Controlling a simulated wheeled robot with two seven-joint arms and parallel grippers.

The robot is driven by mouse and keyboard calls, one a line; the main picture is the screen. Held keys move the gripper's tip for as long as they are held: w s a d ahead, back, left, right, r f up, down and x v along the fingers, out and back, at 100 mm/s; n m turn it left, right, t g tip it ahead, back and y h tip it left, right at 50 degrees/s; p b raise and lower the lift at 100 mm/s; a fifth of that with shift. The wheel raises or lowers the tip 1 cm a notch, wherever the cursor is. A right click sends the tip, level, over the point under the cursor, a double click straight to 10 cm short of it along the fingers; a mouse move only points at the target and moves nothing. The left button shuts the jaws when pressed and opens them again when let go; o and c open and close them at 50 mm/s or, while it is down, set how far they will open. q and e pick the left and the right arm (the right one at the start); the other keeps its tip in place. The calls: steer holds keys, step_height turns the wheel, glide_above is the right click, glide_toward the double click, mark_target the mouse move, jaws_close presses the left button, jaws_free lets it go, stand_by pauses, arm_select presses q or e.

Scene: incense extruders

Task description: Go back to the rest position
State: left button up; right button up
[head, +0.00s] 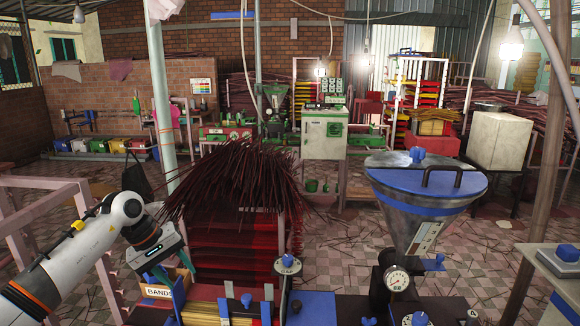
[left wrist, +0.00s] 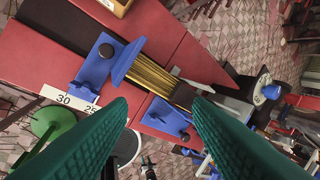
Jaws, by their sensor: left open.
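My left gripper (head: 162,272) is at the lower left of the head view, near the BANDS box (head: 160,292). In the left wrist view its two green fingers (left wrist: 158,108) are spread wide apart with nothing between them. Below them is a red bench top (left wrist: 185,60) with blue guide blocks (left wrist: 98,62) and a row of yellowish sticks (left wrist: 150,75). The fingers look apart from these. My right gripper is in neither view.
A hopper with a blue rim (head: 425,185) and a gauge (head: 397,281) stands on the bench at right. A large heap of dark red sticks (head: 240,180) rises behind the bench. A pink frame (head: 60,215) is at far left. Tiled floor lies beyond.

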arm_select(q)
steer(key=s+d+r+n+t+h, duration=0.1)
steer(key=s+d+n+t+h, duration=0.1)
steer(key=d+n+h, duration=0.4)
steer(key=s+d+r+n+t+h, duration=0.1)
steer(key=d+n+t+h, duration=0.25)
steer(key=d, duration=0.45)
steer(key=s+d+r+n+t+h, duration=0.2)
steer(key=d+n+h, duration=0.25)
steer(key=d, duration=0.35)
steer(key=s+a+f+m+t+y, duration=0.4)
steer(key=a+f+m+y, duration=0.5)
steer(key=m, duration=0.7)
steer(key=s+a+f+m+t+y, duration=0.2)
steer(key=s+a+f+m+y, duration=0.6)
steer(key=m, duration=0.9)
steer(key=s+f+n+g+y, duration=0.1)
steer(key=s+f+n+g, duration=0.4)
steer(key=s, duration=0.5)
steer(key=s+f+n+g, duration=0.2)
steer(key=s+n+g, duration=0.45)
steer(key=s, duration=0.45)
step_height(320, 180, down, 26)
steer(key=g, duration=0.2)
steer(key=s+a+f, duration=0.3)
steer(key=s+f, duration=1.3)
steer(key=s, duration=0.1)
steer(key=shift+s+f+m+g, duration=0.15)
steer(key=shift+f+m+g, duration=0.2)
steer(key=shift+m+g, duration=0.1)
